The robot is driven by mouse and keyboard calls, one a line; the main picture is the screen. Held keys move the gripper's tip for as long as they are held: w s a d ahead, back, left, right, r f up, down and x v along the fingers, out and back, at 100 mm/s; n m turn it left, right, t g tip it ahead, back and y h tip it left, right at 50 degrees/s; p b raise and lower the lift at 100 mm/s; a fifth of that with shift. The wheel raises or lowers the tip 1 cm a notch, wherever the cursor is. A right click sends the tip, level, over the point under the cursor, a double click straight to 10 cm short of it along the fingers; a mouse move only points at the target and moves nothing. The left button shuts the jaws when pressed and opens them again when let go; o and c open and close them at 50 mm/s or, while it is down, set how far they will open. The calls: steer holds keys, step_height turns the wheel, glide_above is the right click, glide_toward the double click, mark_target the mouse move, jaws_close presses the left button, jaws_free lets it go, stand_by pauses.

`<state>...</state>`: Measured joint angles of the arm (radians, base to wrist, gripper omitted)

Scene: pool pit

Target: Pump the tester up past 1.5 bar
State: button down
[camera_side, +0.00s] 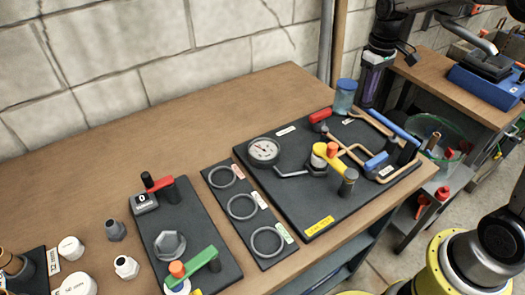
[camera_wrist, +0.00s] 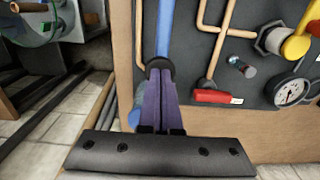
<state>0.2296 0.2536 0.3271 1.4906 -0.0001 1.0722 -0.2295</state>
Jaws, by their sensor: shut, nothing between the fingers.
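The tester is a dark board (camera_side: 310,206) with copper pipes and a round white gauge (camera_side: 264,151), whose reading is too small to make out. A long blue lever (camera_side: 400,127) runs along its right side. In the wrist view the blue lever (camera_wrist: 164,30) ends in a black part (camera_wrist: 158,66) just beyond my fingertips. My gripper (camera_side: 370,96) is shut and empty, fingers pointing down near the board's back right corner. Its purple fingers (camera_wrist: 167,88) also show in the wrist view. I cannot tell whether they touch the lever.
A blue cylinder (camera_side: 345,96), a red handle (camera_side: 320,116), a yellow valve (camera_side: 318,158) and a short blue handle (camera_side: 377,160) stand on the board. A ring rack (camera_side: 245,205) and a second fitted board (camera_side: 213,226) lie to the left. Bare bench lies behind.

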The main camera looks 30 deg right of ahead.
steer(key=shift+f, duration=2.05)
steer(key=shift+r, duration=2.05)
steer(key=shift+f, duration=1.65)
steer(key=shift+r, duration=1.65)
steer(key=shift+r, duration=3)
